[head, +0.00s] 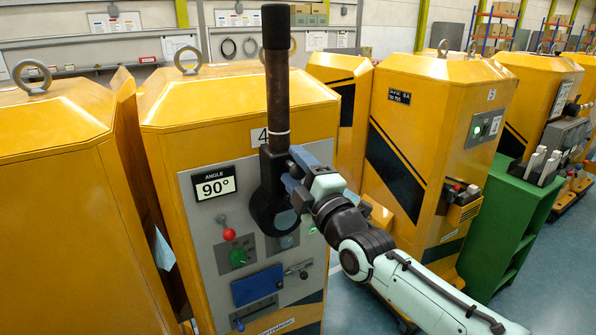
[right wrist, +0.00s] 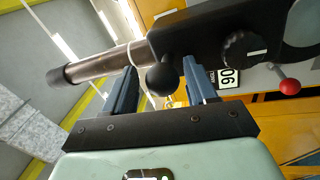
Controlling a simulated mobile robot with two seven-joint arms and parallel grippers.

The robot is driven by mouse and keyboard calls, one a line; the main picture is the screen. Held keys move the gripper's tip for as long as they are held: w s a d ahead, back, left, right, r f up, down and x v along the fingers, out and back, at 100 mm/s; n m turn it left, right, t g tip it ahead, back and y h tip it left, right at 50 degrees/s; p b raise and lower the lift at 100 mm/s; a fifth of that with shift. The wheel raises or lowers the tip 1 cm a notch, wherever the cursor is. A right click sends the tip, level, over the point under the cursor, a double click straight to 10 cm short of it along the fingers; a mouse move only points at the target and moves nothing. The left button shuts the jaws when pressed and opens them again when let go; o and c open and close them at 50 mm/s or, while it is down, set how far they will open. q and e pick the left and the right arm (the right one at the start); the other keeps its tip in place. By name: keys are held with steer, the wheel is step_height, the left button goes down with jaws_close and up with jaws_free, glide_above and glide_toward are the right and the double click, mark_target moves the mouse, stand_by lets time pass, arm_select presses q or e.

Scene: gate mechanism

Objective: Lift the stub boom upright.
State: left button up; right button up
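The stub boom (head: 278,95) stands upright on the front of the yellow cabinet numbered 4, with a black grip on top and a dark pivot bracket (head: 268,190) below. The angle display (head: 215,187) reads 90°. My right gripper (head: 296,168) is at the bracket's right side. In the right wrist view the boom (right wrist: 105,65) runs across beyond my gripper (right wrist: 163,78). Its blue fingers are apart, with a black ball knob (right wrist: 164,76) showing between them and gaps on both sides. I cannot tell whether a finger touches the boom or bracket. My left gripper is not in view.
The panel carries a red-knobbed lever (head: 229,234), a green knob (head: 238,257) and a blue flap (head: 257,286). Yellow cabinets stand on both sides. A green cabinet (head: 512,215) stands at the right, with blue floor (head: 350,305) in front.

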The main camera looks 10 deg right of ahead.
steer(key=shift+f, duration=0.15)
steer(key=shift+s+d+f, duration=0.15)
steer(key=shift+s+d, duration=0.05)
steer(key=shift+s, duration=0.2)
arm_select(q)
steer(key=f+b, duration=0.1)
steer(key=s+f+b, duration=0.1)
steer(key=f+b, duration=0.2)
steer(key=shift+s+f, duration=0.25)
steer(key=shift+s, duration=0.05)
arm_select(e)
steer(key=v, duration=1.2)
steer(key=shift+s, duration=0.3)
